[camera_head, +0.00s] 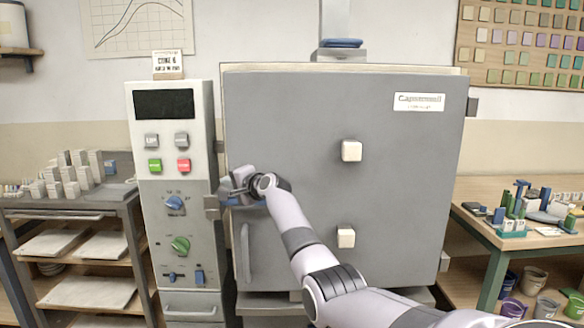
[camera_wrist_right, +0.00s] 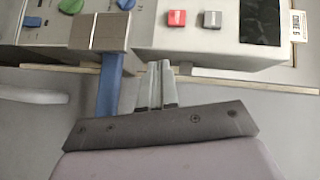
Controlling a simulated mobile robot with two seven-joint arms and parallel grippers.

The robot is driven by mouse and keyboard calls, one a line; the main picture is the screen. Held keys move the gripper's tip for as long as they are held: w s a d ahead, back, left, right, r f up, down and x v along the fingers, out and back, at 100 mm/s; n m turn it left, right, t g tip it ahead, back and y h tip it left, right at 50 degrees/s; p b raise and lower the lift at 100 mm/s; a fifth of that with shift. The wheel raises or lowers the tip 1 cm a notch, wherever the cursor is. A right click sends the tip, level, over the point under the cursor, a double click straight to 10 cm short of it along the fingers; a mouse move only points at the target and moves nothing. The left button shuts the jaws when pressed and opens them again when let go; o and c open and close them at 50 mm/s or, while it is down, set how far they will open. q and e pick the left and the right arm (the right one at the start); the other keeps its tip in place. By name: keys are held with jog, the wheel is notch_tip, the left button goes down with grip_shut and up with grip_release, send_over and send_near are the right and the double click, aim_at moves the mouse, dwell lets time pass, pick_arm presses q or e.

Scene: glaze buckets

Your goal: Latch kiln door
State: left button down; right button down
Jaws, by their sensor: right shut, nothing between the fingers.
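The grey kiln door (camera_head: 300,120) stands against the kiln front, with a cream edge showing along its top and left side. I cannot tell whether it is fully seated. The latch has a grey metal block (camera_head: 212,207) between the control cabinet and the door's left edge, and a blue lever. In the right wrist view the block (camera_wrist_right: 100,32) and blue lever (camera_wrist_right: 109,85) are clear. My right gripper (camera_head: 232,188) is at the door's left edge, just above the latch; its shut, empty fingers (camera_wrist_right: 158,72) are beside the lever, apart from it. My left gripper is out of view.
The control cabinet (camera_head: 172,120) with buttons and knobs stands left of the door. A pale vertical handle (camera_head: 246,252) is on the door's lower left. Two cream plugs (camera_head: 351,151) stick out of the door. A shelf rack is at left and a worktable (camera_head: 480,190) at right.

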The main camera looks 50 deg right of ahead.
jog(key=shift+w+a+f, duration=0.15)
jog(key=shift+w+f, duration=0.05)
jog(key=shift+f, duration=0.35)
dwell(0.4)
jog(key=s+a+r+p, duration=0.2)
jog(key=r, duration=0.3)
jog(key=s+a+r+p, duration=0.2)
jog(key=a+r, duration=0.1)
jog(key=r, duration=0.3)
jog(key=shift+s+a, duration=0.25)
dwell(0.6)
